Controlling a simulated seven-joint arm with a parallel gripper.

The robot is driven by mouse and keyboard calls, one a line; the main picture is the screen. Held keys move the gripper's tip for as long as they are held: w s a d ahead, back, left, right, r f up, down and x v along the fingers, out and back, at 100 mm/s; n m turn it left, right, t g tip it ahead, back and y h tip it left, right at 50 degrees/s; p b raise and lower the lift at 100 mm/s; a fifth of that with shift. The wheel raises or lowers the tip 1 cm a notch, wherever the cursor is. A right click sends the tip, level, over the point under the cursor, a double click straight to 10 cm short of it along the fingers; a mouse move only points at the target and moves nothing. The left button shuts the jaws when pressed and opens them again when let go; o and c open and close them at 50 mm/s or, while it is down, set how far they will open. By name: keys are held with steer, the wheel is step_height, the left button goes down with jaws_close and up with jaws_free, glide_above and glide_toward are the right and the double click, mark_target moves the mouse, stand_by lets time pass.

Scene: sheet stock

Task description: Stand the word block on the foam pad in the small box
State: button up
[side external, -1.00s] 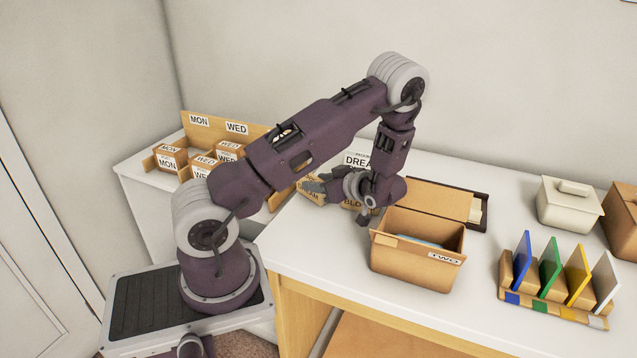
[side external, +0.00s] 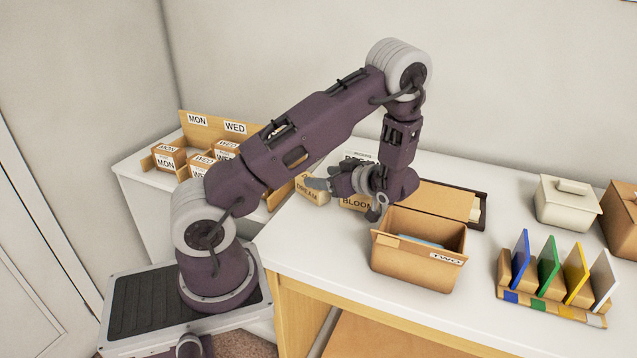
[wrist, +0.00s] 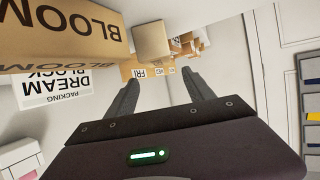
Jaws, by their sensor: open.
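A tan word block reading DREAM (side external: 310,193) lies on the white table. A larger-looking block reading BLOOM (side external: 354,204) is to its right; it also shows in the wrist view (wrist: 60,38). My gripper (side external: 312,184) points left, level with the DREAM block. In the wrist view its fingers (wrist: 162,81) are apart with nothing between them. A plain tan block end (wrist: 153,42), probably the DREAM block, shows beyond the fingertips. The small open box (side external: 410,268), labelled TWO, stands right of my wrist. A pale blue pad (side external: 425,243) shows partly inside it.
A card (wrist: 55,85) reads PACKING BLOCK DREAM. Behind the small box lies a dark-edged tray (side external: 482,200) with a tan panel. A cream lidded box (side external: 567,203) and a rack of coloured dividers (side external: 550,303) stand right. Day-labelled boxes (side external: 170,158) sit on the left cabinet.

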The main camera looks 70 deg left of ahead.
step_height(320, 180, up, 5)
steer(key=shift+f, duration=0.15)
steer(key=w+d+r+m+t+h, duration=0.75)
steer(key=w+d+r+t, duration=0.5)
steer(key=w+d, duration=0.35)
steer(key=s+d+r+m+t+h, duration=0.25)
steer(key=d+r+m, duration=0.2)
steer(key=d, duration=0.35)
steer(key=s+d+r+m+g+h, duration=0.1)
steer(key=s+d+m+h, duration=0.1)
steer(key=s+d, duration=0.3)
steer(key=s+d+m+g+h, duration=0.1)
steer(key=s+d+m, duration=0.3)
steer(key=s, duration=0.6)
steer(key=shift+s+d+r+m+h, duration=0.35)
steer(key=shift+s+m+h, duration=0.05)
steer(key=shift+m+h, duration=0.4)
steer(key=shift+o, duration=0.5)
steer(key=s+a+f+m+g+y, duration=0.1)
steer(key=s+f, duration=0.1)
steer(key=s, duration=0.3)
steer(key=s+a+f+m+g+y, duration=0.1)
steer(key=s+a+f, duration=0.1)
steer(key=s, duration=0.4)
steer(key=shift+s+m, duration=0.2)
steer(key=shift+m, duration=0.2)
steer(key=shift+s+a, duration=0.1)
